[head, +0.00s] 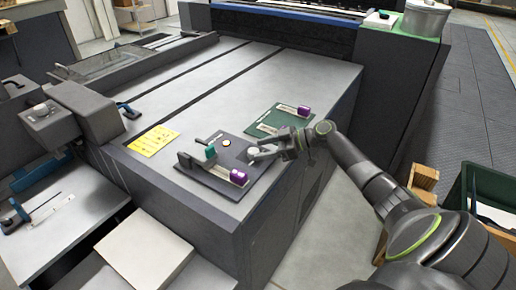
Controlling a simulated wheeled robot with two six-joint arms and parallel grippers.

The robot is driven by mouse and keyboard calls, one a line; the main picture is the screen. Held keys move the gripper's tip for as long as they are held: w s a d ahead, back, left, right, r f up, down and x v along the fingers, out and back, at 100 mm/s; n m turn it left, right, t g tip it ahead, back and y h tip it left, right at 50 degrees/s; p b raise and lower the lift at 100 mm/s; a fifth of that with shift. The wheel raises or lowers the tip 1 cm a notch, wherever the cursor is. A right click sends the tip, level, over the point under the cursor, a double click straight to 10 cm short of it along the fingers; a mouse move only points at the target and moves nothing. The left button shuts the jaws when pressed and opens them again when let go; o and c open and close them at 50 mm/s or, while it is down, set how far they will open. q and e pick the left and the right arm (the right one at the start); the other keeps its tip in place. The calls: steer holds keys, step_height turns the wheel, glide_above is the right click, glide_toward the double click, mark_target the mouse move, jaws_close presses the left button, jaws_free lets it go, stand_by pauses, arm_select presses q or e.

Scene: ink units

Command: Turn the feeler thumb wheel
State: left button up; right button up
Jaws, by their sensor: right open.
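A dark plate (206,186) lies on the grey machine top near its front right corner. It carries a teal knob (210,152), a purple knob (238,177) on a bar, and a small pale round disc (226,143). I cannot tell for sure which part is the feeler thumb wheel. My right gripper (253,155) reaches in from the right, its fingers apart at the plate's right side. A pale round piece shows at its fingertips; I cannot tell whether they touch it. My left gripper is out of view.
A green plate (262,126) with a purple knob (304,111) lies just behind my right gripper. A yellow note (153,140) lies left of the dark plate. A raised dark block (400,62) stands behind. The grey machine top (255,75) between is mostly clear.

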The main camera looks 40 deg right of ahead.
mark_target(253, 153)
steer(key=shift+x, duration=1.2)
steer(key=c, duration=1)
steer(key=m+t+h+p, duration=0.2)
steer(key=shift+s+a+r+m+h+p, duration=0.15)
steer(key=shift+s+m+h+p, duration=0.1)
steer(key=shift+m+h+p, duration=0.15)
steer(key=shift+m+t+h+p, duration=0.4)
steer(key=shift+m+h+p, duration=0.2)
steer(key=shift+m+h, duration=0.1)
steer(key=o, duration=1)
